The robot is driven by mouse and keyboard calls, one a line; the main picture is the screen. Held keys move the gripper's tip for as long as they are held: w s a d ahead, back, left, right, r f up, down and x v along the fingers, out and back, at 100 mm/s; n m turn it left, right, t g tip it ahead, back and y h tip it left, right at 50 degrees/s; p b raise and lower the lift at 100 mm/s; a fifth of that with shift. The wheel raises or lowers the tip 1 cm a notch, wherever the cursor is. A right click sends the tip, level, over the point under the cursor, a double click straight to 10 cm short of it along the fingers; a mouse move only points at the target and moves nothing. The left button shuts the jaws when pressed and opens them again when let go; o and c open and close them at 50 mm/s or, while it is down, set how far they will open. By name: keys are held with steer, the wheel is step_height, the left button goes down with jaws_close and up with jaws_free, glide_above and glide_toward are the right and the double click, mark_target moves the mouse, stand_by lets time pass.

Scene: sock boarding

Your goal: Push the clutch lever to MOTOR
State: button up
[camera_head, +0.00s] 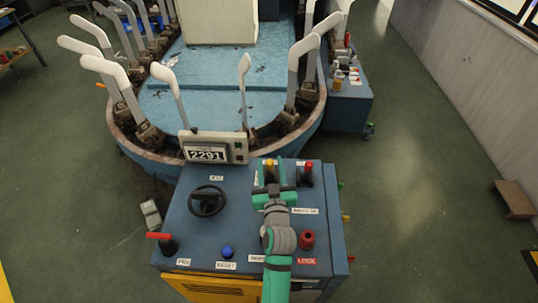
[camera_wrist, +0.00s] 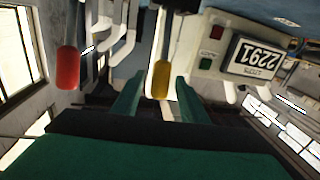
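A lever with a yellow knob (camera_head: 269,163) stands at the back of the blue control cabinet (camera_head: 190,238). A lever with a red knob (camera_head: 308,167) stands to its right. Which one is the clutch lever I cannot tell, since no MOTOR label is readable. My gripper (camera_head: 273,180) is over the cabinet, just in front of the yellow knob. In the wrist view, my green fingers are apart, with the yellow knob (camera_wrist: 161,80) in line with the gap between them. Contact cannot be told. The red knob (camera_wrist: 68,68) is outside the fingers. My gripper hides the yellow lever's base.
The cabinet top has a black handwheel (camera_head: 207,201), a red-handled lever (camera_head: 162,237), a blue button (camera_head: 227,252) and a red button (camera_head: 307,240). A counter reading 2291 (camera_head: 207,154) stands behind. Several white sock forms (camera_head: 112,72) ring the blue machine.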

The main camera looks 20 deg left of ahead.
steer(key=shift+x, duration=2.3)
steer(key=shift+w, duration=0.1)
steer(key=shift+a, duration=0.1)
jaws_close()
